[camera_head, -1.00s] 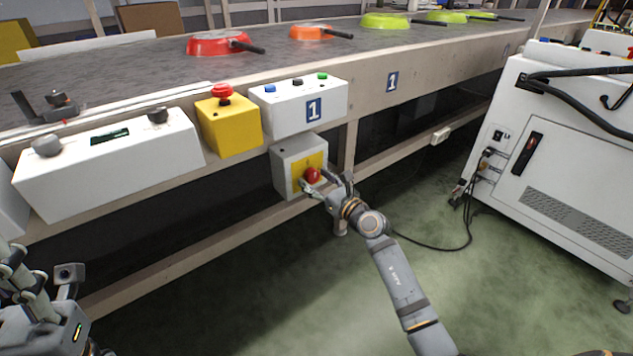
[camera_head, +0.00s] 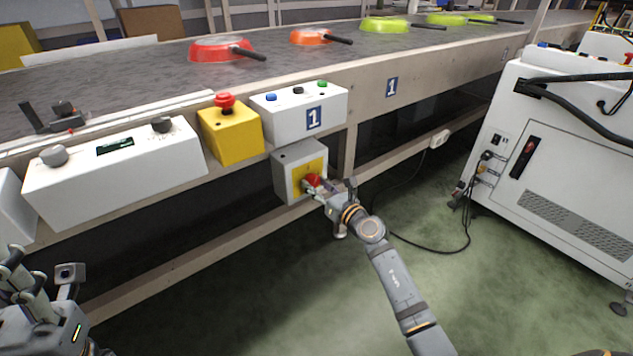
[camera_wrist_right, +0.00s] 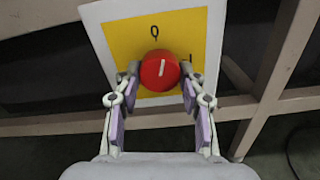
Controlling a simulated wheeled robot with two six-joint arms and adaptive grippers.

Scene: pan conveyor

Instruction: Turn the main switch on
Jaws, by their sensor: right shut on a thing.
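The main switch is a red round knob (camera_head: 313,181) on a yellow plate on the front of a grey box (camera_head: 289,182) under the conveyor edge. In the right wrist view, the red knob (camera_wrist_right: 160,71) sits on the yellow plate (camera_wrist_right: 113,40), with a white line on its face tilted slightly right of upright. A "0" mark shows above the knob and another mark, partly hidden, to its right. My right gripper (camera_wrist_right: 160,78) is shut on the knob, one finger on each side. My left gripper (camera_head: 22,283) is at the lower left, away from the switch; its fingertips are unclear.
Above the switch are a yellow box with a red button (camera_head: 224,103) and a white button box (camera_head: 300,108). A white control panel (camera_head: 112,170) is at the left. Pans (camera_head: 221,50) lie on the conveyor. A white cabinet (camera_head: 560,150) stands right.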

